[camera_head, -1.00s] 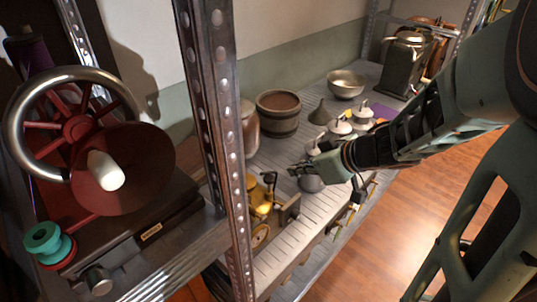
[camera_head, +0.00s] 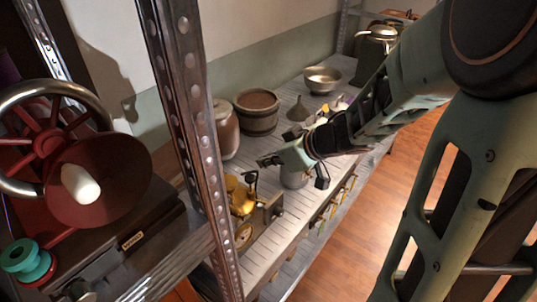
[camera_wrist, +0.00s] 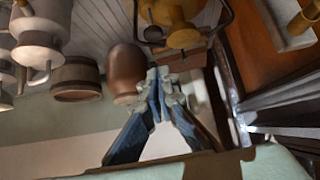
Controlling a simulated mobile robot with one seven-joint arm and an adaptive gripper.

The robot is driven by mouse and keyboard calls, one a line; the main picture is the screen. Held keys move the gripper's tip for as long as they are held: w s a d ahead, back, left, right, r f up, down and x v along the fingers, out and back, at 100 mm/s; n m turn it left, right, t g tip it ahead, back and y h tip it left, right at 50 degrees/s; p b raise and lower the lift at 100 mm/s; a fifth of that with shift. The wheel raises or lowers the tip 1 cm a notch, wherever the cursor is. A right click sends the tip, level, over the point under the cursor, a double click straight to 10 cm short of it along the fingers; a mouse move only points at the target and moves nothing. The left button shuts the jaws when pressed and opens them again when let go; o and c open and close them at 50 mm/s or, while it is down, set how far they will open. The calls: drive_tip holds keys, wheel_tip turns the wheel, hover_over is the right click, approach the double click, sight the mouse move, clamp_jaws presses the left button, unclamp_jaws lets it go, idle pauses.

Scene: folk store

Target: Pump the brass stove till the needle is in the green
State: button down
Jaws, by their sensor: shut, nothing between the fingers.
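The brass stove (camera_head: 240,198) stands on the slatted shelf just right of the dark shelf post, with a dark handle on its top and a grey block at its right side. A round dial (camera_head: 243,236) shows low on its front; its needle is too small to read. In the wrist view, my gripper (camera_wrist: 158,76) points toward the stove (camera_wrist: 179,24), which is at the top edge and partly cut off.
A metal bowl (camera_head: 323,79) and a funnel (camera_head: 298,110) are farther back. The post (camera_head: 190,120) rises close left of the stove.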

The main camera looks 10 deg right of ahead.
drive_tip(key=b, duration=0.3)
approach(247, 176)
wheel_tip(247, 176, down, 2)
drive_tip(key=w+a, duration=0.3)
drive_tip(key=shift+d+f+b, duration=0.1)
drive_tip(key=shift+f+b, duration=0.6)
drive_tip(key=shift+f, duration=0.25)
wheel_tip(247, 176, down, 4)
drive_tip(key=shift+s+f+b, duration=0.1)
drive_tip(key=shift+b, duration=0.95)
